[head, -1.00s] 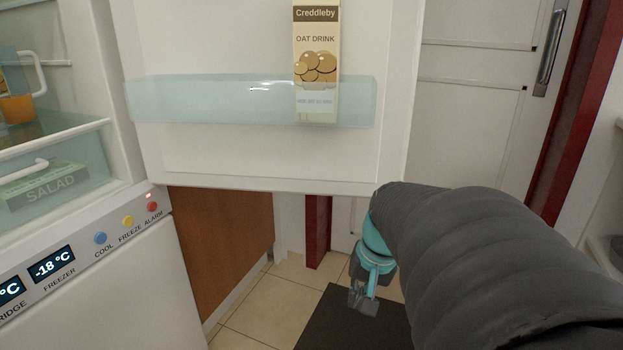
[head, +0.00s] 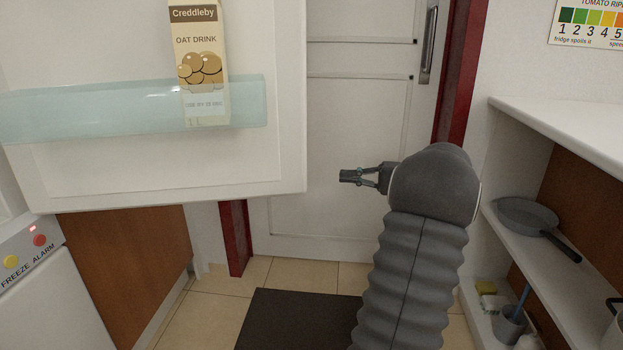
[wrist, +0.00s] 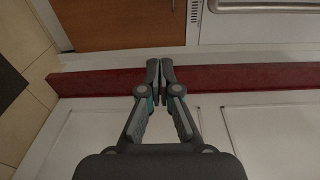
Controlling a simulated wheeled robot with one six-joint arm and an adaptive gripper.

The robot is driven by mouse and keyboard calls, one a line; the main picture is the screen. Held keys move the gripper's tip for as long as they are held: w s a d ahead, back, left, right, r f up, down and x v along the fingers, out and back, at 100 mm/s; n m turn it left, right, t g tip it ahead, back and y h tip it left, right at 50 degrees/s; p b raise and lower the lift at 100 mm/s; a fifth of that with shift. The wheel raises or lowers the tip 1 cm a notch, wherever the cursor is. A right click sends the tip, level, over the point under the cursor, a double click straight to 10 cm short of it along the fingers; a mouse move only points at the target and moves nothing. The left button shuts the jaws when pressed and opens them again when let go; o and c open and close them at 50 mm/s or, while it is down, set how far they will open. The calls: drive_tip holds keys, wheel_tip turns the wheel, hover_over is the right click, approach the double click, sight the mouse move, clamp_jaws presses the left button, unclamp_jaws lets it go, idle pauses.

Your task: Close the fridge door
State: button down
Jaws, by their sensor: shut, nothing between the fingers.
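The fridge door (head: 270,160) stands open at the left of the head view, its inner side facing me. Its clear shelf (head: 120,112) holds an oat drink carton (head: 203,60). The edge of the fridge body (head: 40,300) shows at the lower left, with a lit red light on its panel. My gripper (head: 343,176) is right of the door's free edge, apart from it in the picture, and points left. It is shut and empty, and its fingertips meet in the wrist view (wrist: 160,66). The outer side of the fridge door is hidden in the head view.
A white room door (head: 350,120) with a red frame (head: 462,75) stands behind. At the right are shelves (head: 560,120) with a pan (head: 527,215). A dark mat (head: 290,320) lies on the tiled floor. A brown wooden panel (head: 125,260) is below the fridge door.

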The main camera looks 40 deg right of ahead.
drive_tip(key=w+a, duration=0.4)
drive_tip(key=a, duration=0.4)
drive_tip(key=shift+w+a+r+n, duration=0.25)
drive_tip(key=shift+a+r+n, duration=0.1)
drive_tip(key=shift+r, duration=0.1)
drive_tip(key=shift+s, duration=0.1)
